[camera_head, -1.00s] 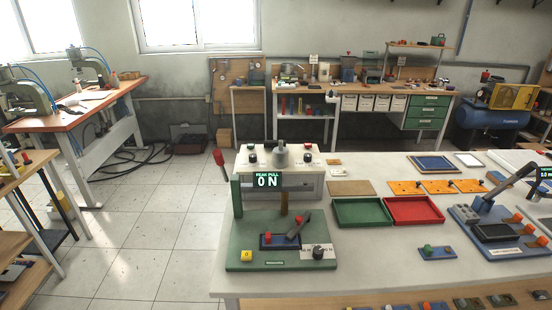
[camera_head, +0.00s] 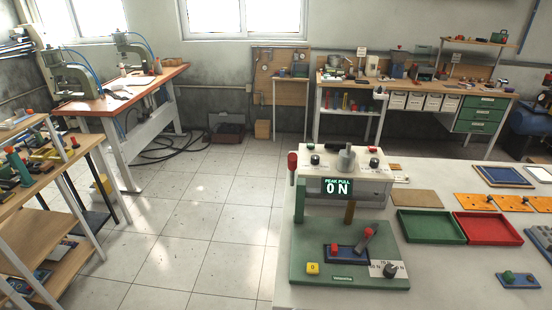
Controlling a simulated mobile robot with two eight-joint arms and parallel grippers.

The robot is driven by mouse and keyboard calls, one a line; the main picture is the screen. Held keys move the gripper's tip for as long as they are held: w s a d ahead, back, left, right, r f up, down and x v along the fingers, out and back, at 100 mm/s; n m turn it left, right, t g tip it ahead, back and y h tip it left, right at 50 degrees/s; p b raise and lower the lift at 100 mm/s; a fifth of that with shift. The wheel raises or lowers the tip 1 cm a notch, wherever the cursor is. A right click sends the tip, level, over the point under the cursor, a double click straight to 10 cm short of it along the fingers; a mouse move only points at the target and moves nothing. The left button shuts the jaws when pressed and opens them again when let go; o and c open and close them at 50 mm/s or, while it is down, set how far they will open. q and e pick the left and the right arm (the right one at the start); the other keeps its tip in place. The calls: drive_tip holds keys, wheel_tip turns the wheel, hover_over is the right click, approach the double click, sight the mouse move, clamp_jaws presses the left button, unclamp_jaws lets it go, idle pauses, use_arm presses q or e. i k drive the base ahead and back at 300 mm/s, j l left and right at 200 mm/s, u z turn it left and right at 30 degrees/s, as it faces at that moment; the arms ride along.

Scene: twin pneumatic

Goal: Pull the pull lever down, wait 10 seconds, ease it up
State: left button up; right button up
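A green test stand (camera_head: 320,268) sits at the near left corner of the white table. A red-gripped lever (camera_head: 292,163) stands up at its left, beside a green post (camera_head: 299,202). A smaller grey lever with a red knob (camera_head: 367,237) rests tilted on a blue plate (camera_head: 345,254) on the stand. Which of these the label calls the pull lever cannot be read. Neither of my grippers is in view.
A yellow button (camera_head: 312,268) and a black knob (camera_head: 390,270) sit on the stand's front. Green (camera_head: 430,228) and red (camera_head: 485,228) trays lie to its right. A shelf (camera_head: 50,180) stands at left. The tiled floor (camera_head: 200,220) between is clear.

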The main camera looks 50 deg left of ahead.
sight(292, 158)
drive_tip(key=k+j, duration=0.1)
drive_tip(key=j, duration=1)
drive_tip(key=k+j, duration=0.15)
drive_tip(key=j, duration=0.35)
drive_tip(key=k+j, duration=0.1)
drive_tip(key=j, duration=0.45)
drive_tip(key=i+j, duration=0.35)
drive_tip(key=k, duration=0.15)
drive_tip(key=j, duration=0.65)
